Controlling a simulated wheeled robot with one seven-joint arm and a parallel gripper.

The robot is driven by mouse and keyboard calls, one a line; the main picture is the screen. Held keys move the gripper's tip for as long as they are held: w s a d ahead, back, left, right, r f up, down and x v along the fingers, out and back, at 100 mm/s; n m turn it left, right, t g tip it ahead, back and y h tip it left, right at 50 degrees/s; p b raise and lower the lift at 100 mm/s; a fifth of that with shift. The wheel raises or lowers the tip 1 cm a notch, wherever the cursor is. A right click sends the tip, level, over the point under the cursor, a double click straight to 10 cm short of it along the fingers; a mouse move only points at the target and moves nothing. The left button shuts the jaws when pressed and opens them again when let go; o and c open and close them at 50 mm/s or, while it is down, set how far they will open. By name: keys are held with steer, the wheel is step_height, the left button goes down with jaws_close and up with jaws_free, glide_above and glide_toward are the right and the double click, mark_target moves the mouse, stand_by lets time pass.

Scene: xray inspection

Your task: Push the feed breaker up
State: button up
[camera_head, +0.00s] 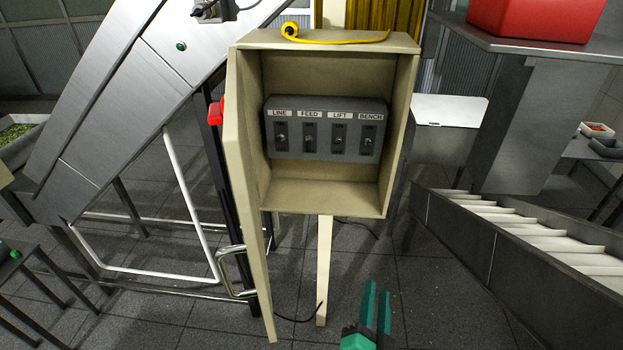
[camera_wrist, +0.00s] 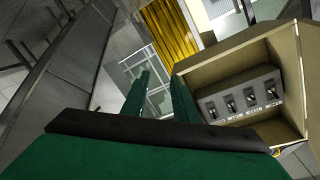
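The feed breaker (camera_head: 308,137) is the second from the left of the switches on a dark grey panel (camera_head: 325,106), under a FEED label. The panel sits inside an open beige box (camera_head: 325,195) on a post. The lever is small, and I cannot tell surely whether it is up or down. The panel also shows at the right of the wrist view (camera_wrist: 240,82), tilted, its labels too small to read. My gripper (camera_head: 377,298) is below the box in the head view, apart from it. Its two green fingers (camera_wrist: 158,80) stand apart with nothing between them.
The box's door (camera_head: 245,190) hangs open on the left, with a metal handle (camera_head: 232,272). A yellow cable (camera_head: 335,40) lies on the box top. A sloping metal conveyor (camera_head: 125,100) stands left, and a slatted one (camera_head: 530,235) right. Floor below the box is mostly clear.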

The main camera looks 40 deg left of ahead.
steer(key=w+a+r+n+g+y, duration=0.2)
steer(key=w+a+r+y, duration=0.25)
steer(key=a+r, duration=0.55)
steer(key=n+g+y, duration=0.4)
glide_toward(309, 152)
steer(key=x, duration=0.8)
steer(key=shift+w+a, duration=0.1)
steer(key=shift+a, duration=0.05)
jaws_close()
